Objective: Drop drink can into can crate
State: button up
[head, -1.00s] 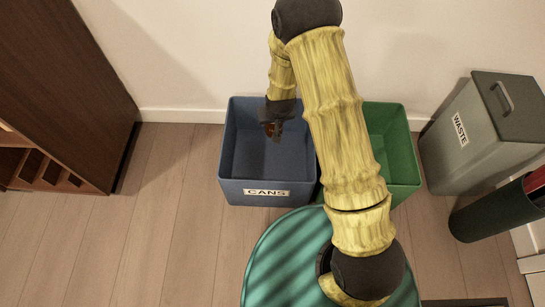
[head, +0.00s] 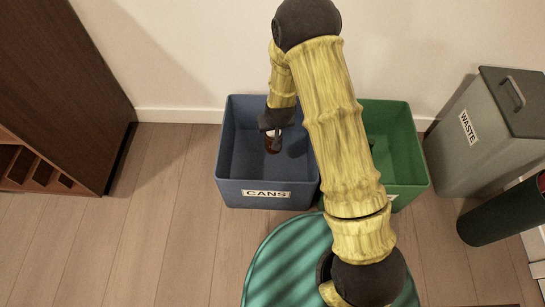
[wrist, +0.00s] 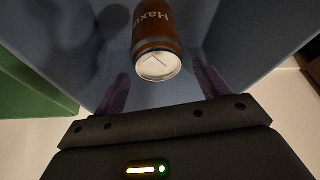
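The blue can crate (head: 232,165), labelled CANS, stands on the floor in the middle of the head view. My gripper (head: 273,131) is over it, pointing down. In the wrist view my gripper (wrist: 161,72) is open, its two dark fingers spread apart. The drink can (wrist: 157,30) is brown with white lettering and a pale metal end facing the camera. It lies beyond the fingertips, free of them, against the blue crate interior. In the head view the can (head: 273,143) shows partly below my gripper. I cannot tell whether it touches the crate floor.
A green crate (head: 410,165) stands directly right of the blue one, partly behind my arm. A grey WASTE bin (head: 480,140) and a dark green cylinder (head: 500,213) are farther right. A dark wooden cabinet (head: 60,80) is at left. The wall is close behind the crates.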

jog(key=shift+r, duration=0.1)
jog(key=p+v, duration=0.9)
jog(key=v, duration=0.8)
jog(key=shift+s, duration=0.2)
jog(key=shift+r, duration=0.1)
jog(key=s+d+r+m+g+p, duration=0.1)
jog(key=s+d+r+p, duration=0.3)
jog(key=r, duration=0.4)
jog(key=s+d+r+m+h+p, duration=0.1)
jog(key=s+d+r+p, duration=0.1)
jog(key=s+d+r, duration=0.5)
jog(key=s+d+r+m+g+p, duration=0.1)
jog(key=s+d+r+p, duration=0.15)
jog(key=r, duration=0.65)
jog(key=r+p, duration=2.4)
jog(key=p, duration=0.1)
jog(key=w+r+p, duration=0.1)
jog(key=r+p, duration=1.2)
jog(key=shift+d, duration=0.3)
